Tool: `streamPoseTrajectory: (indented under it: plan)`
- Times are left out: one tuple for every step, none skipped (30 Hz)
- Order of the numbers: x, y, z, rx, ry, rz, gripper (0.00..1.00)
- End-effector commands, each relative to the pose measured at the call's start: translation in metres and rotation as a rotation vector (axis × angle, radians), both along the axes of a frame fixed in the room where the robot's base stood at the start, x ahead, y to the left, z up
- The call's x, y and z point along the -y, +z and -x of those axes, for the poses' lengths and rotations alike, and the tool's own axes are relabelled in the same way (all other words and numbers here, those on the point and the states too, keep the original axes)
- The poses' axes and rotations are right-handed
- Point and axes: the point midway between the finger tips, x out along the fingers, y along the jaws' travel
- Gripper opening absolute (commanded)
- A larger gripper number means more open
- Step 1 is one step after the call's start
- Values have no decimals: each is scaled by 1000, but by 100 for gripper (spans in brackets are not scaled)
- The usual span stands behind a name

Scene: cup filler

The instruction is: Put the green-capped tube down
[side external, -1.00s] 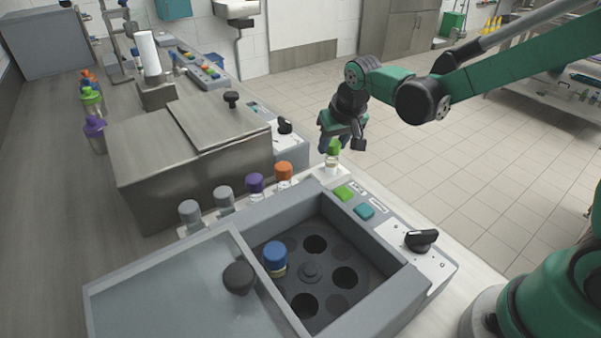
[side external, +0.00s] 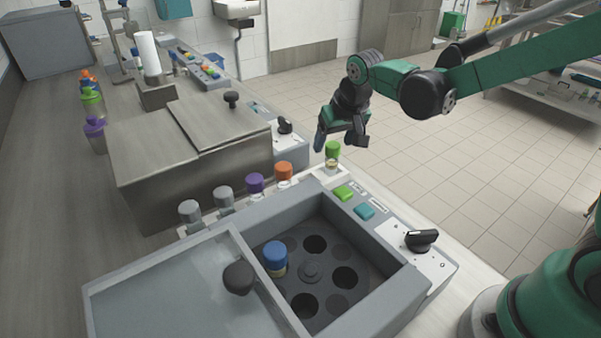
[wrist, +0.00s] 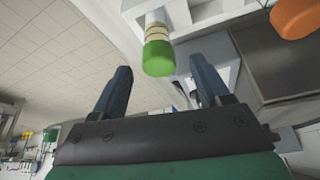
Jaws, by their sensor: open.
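The green-capped tube (side external: 332,154) stands upright at the right end of the tube row behind the open machine. In the wrist view its green cap (wrist: 159,58) shows beyond the fingertips, between their lines, with nothing touching it. My gripper (side external: 341,141) is open and empty, just above and behind the cap in the side view. In the wrist view its two dark blue fingers (wrist: 159,72) are spread wide apart. The tube's lower end is hidden in its holder.
An orange-capped tube (side external: 284,172), a purple-capped one (side external: 255,184) and two grey-capped ones stand left in the same row. The open machine holds a blue-capped tube (side external: 274,257) in its rotor. A closed metal box (side external: 190,150) stands behind the row.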

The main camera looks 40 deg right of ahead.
Motion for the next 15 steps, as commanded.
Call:
streamPoseTrajectory:
  plan:
    - [-1,7,3,0,1,0,69]
    - [-1,12,6,0,1,0,69]
    - [-2,18,9,0,1,0,69]
    - [-2,25,11,0,1,0,69]
    - [-3,30,13,0,1,0,69]
    - [-4,38,16,0,1,0,69]
    - [-4,43,19,0,1,0,69]
    - [-5,49,21,0,1,0,69]
    - [-5,57,23,0,1,0,69]
    - [-6,62,26,0,1,0,69]
    - [-6,67,28,0,1,0,69]
    - [-7,73,31,0,1,0,69]
    - [-7,77,32,0,1,0,69]
    - [-8,81,33,0,0,0,69]
    - [-8,85,35,0,0,0,69]
